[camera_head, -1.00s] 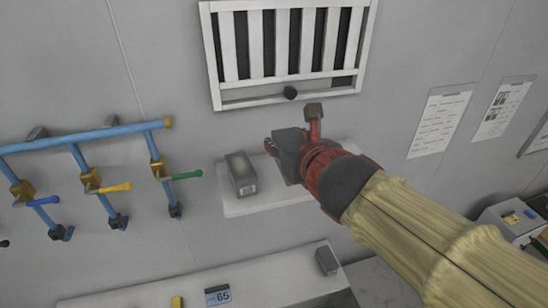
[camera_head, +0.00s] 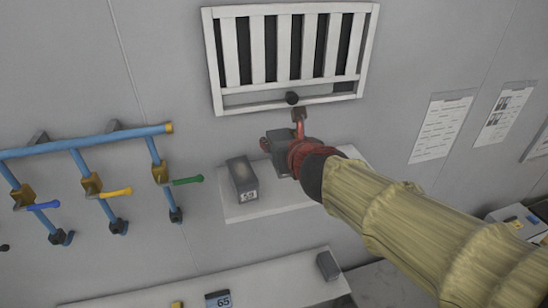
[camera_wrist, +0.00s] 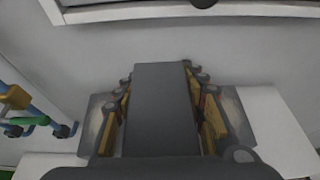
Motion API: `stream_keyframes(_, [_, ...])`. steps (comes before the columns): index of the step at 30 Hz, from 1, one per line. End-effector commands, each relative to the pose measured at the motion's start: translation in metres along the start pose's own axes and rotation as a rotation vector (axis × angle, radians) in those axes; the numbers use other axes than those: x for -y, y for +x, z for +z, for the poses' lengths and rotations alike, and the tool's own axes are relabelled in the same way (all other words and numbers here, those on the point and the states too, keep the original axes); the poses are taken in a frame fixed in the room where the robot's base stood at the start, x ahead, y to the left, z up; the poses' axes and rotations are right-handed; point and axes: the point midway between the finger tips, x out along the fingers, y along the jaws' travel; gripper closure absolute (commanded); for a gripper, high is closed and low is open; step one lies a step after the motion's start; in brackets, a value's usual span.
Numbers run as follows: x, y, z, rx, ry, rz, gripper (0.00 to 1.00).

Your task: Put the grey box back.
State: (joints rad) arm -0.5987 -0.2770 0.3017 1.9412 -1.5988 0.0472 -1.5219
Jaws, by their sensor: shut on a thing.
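The grey box (camera_wrist: 160,110) is between the fingers of my gripper (camera_wrist: 160,82) in the wrist view, its long dark face toward the camera. In the head view, my red gripper (camera_head: 282,130) is shut on the grey box (camera_head: 280,148) in front of the wall, over a small white shelf (camera_head: 240,212). I cannot tell whether the box touches the shelf. My gripper and arm hide part of the box and the shelf's right part.
Another grey box (camera_head: 242,180) with a white label stands on the shelf, just left of the held box. A white slatted frame (camera_head: 290,108) with a dark knob (camera_head: 292,98) is above. Blue pipes (camera_head: 85,142) with coloured handles are left. A lower ledge (camera_head: 270,283) holds a small dark box (camera_head: 327,265).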

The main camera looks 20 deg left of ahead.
Motion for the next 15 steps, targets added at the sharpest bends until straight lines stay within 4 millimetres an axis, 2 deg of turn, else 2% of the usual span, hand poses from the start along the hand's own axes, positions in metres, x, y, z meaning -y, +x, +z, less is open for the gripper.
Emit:
stream_keyframes(9, [0.002, 0.050, -0.028, 0.002, 0.000, 0.000, 1.00])
stream_keyframes(15, [0.002, 0.062, -0.032, 0.002, 0.000, 0.000, 1.00])
